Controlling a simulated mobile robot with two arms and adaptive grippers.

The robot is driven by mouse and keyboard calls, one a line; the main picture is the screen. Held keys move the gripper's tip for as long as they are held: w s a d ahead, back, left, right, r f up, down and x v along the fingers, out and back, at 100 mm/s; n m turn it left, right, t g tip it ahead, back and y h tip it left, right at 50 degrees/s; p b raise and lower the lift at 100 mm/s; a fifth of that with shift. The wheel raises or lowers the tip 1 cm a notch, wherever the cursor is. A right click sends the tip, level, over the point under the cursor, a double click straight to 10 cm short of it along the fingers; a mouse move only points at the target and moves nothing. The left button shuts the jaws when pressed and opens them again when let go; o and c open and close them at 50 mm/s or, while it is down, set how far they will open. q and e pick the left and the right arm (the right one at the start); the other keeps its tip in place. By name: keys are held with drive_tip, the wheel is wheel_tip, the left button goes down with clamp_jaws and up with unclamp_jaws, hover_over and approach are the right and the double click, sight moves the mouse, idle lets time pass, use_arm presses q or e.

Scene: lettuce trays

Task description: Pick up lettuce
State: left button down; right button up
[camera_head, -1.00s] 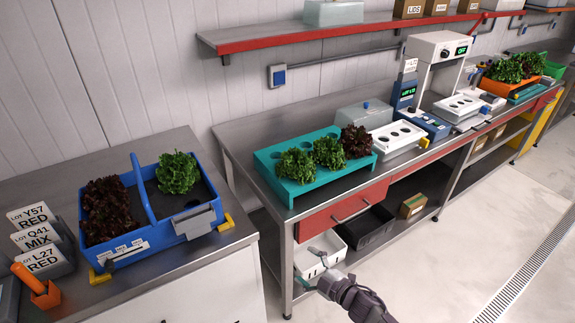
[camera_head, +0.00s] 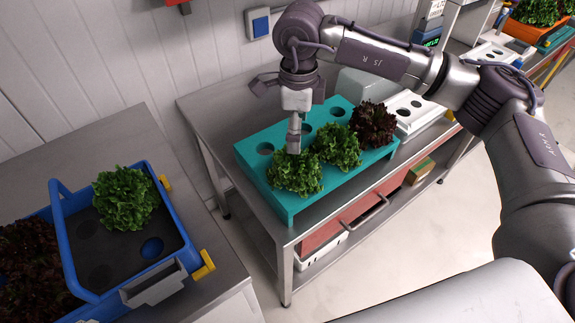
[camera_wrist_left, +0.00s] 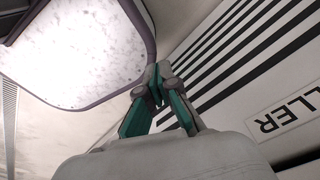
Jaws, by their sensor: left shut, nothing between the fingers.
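A teal tray (camera_head: 284,204) with round holes stands on the metal bench. It holds a green lettuce (camera_head: 296,174) at the near left, a second green lettuce (camera_head: 338,147) beside it and a dark red lettuce (camera_head: 373,125) at the right end. My right gripper (camera_head: 294,146) points down at the near-left green lettuce, its tips at the top of the leaves. Its fingers look close together; whether they grip anything is unclear. My left gripper (camera_wrist_left: 158,84) is shut and empty in the left wrist view, away from the lettuce.
A blue carrier (camera_head: 187,235) with a handle stands on the left table, holding a green lettuce (camera_head: 125,198) and dark red lettuce (camera_head: 35,260). A white tray with holes (camera_head: 416,110) stands right of the teal tray. A gap separates the two tables.

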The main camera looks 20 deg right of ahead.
sight(296, 162)
drive_tip(key=f, duration=0.2)
drive_tip(key=s+f+p, duration=0.1)
drive_tip(key=f, duration=0.1)
drive_tip(key=shift+a+f, duration=0.1)
drive_tip(key=shift+f, duration=0.2)
drive_tip(key=shift+w+f+p, duration=0.2)
drive_tip(key=shift+f+p, duration=0.3)
drive_tip(key=shift+f, duration=0.75)
drive_tip(key=shift+f+p, duration=0.7)
drive_tip(key=shift+f, duration=0.2)
wheel_tip(296, 162, down, 4)
drive_tip(key=shift+r+p, duration=0.25)
drive_tip(key=shift+p, duration=0.5)
drive_tip(key=shift+f, duration=0.3)
drive_tip(key=c, duration=1.2)
use_arm(q)
drive_tip(key=r, duration=0.1)
drive_tip(key=s+r, duration=0.1)
drive_tip(key=r, duration=0.1)
drive_tip(key=s+r, duration=0.1)
drive_tip(key=r, duration=0.1)
drive_tip(key=shift+a, duration=0.1)
use_arm(e)
drive_tip(key=shift+c, duration=0.5)
drive_tip(key=shift+w+r, duration=0.1)
drive_tip(key=shift+r, duration=0.05)
